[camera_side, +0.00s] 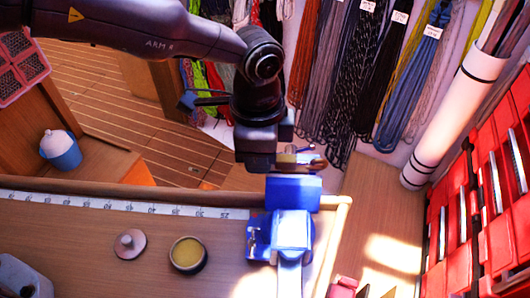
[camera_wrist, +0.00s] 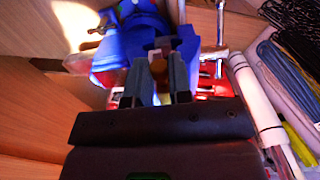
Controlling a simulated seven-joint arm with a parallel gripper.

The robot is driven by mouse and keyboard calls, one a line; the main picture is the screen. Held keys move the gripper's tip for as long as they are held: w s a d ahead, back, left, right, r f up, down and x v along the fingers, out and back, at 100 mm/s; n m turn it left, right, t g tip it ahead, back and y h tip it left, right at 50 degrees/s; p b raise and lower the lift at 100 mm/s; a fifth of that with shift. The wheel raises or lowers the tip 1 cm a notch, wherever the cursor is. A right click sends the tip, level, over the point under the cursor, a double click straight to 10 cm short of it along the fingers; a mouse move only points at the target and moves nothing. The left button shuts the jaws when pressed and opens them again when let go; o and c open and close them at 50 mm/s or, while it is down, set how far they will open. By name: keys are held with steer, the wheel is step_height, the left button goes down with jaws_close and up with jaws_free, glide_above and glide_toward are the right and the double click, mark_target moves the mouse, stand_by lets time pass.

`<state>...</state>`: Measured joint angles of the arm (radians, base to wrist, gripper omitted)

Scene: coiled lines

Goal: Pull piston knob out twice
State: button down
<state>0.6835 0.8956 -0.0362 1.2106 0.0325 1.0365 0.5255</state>
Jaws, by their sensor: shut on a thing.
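My gripper (camera_wrist: 161,75) is shut on a small brownish piece, which I take to be the piston knob (camera_wrist: 158,67), showing between the fingers in the wrist view. The fingers and my wrist hide most of it. A blue vise-like fitting (camera_wrist: 128,43) lies just beyond the fingertips. In the side view my gripper (camera_side: 290,160) is low above the blue fitting (camera_side: 293,193) at the bench's right end. How far the piston is out cannot be seen.
The bench (camera_side: 100,250) carries a white measuring strip (camera_side: 120,204), a round lid (camera_side: 129,244) and an open tin with yellow contents (camera_side: 187,254). Red drawers (camera_side: 500,200) and a white roll (camera_side: 455,120) stand at right. Coiled lines (camera_side: 345,70) hang behind.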

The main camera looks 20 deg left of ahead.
steer(key=shift+w+d, duration=0.1)
steer(key=shift+d, duration=0.2)
steer(key=shift+a, duration=0.2)
steer(key=shift+s+a, duration=0.2)
steer(key=shift+a, duration=0.2)
steer(key=shift+d, duration=0.1)
steer(key=shift+w+d, duration=0.2)
steer(key=shift+d, duration=0.25)
stand_by(0.3)
steer(key=c, duration=1.2)
jaws_free()
steer(key=shift+o, duration=0.2)
steer(key=shift+r, duration=0.1)
